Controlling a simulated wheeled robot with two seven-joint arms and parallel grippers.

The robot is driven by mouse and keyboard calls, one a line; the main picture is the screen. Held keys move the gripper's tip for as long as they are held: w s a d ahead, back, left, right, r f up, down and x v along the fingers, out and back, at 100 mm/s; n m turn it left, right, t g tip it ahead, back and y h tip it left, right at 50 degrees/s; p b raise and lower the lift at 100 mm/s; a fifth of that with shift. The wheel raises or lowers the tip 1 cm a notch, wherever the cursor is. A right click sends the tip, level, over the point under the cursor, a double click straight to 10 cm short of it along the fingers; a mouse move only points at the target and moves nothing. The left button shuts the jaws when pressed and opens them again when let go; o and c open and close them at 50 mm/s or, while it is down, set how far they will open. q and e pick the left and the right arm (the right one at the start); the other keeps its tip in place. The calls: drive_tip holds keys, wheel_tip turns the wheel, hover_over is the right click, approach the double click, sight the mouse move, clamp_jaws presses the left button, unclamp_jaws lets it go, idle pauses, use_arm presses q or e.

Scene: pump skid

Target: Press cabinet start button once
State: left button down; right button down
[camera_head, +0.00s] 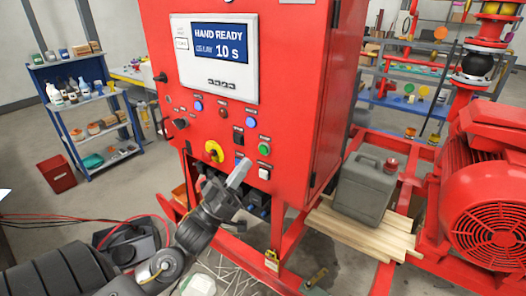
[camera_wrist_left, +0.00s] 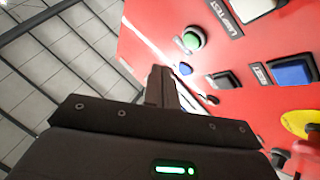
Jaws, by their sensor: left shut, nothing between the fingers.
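The red control cabinet (camera_head: 285,60) stands in the middle of the head view. Its front has a green round button (camera_head: 264,149), which also shows in the left wrist view (camera_wrist_left: 193,38). No label reading start is legible to me. My left gripper (camera_head: 239,173) is shut and empty, low in front of the panel, to the left of and below the green button. In the left wrist view its fingers (camera_wrist_left: 166,88) point toward the red panel, apart from the green button as far as I can tell. My right gripper is not in view.
The display (camera_head: 219,43) reads HAND READY, 10 s. A grey canister (camera_head: 365,187) and a red motor (camera_head: 490,190) stand to the right.

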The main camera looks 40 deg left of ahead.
sight(264, 149)
use_arm(q)
drive_tip(key=w, duration=0.4)
drive_tip(key=shift+s, duration=0.1)
idle(0.6)
drive_tip(key=shift+a, duration=0.1)
idle(1.0)
idle(0.4)
drive_tip(key=shift+w, duration=0.45)
drive_tip(key=shift+w, duration=0.4)
idle(0.5)
drive_tip(key=shift+s, duration=0.2)
drive_tip(key=shift+s+p, duration=0.3)
drive_tip(key=shift+s, duration=0.35)
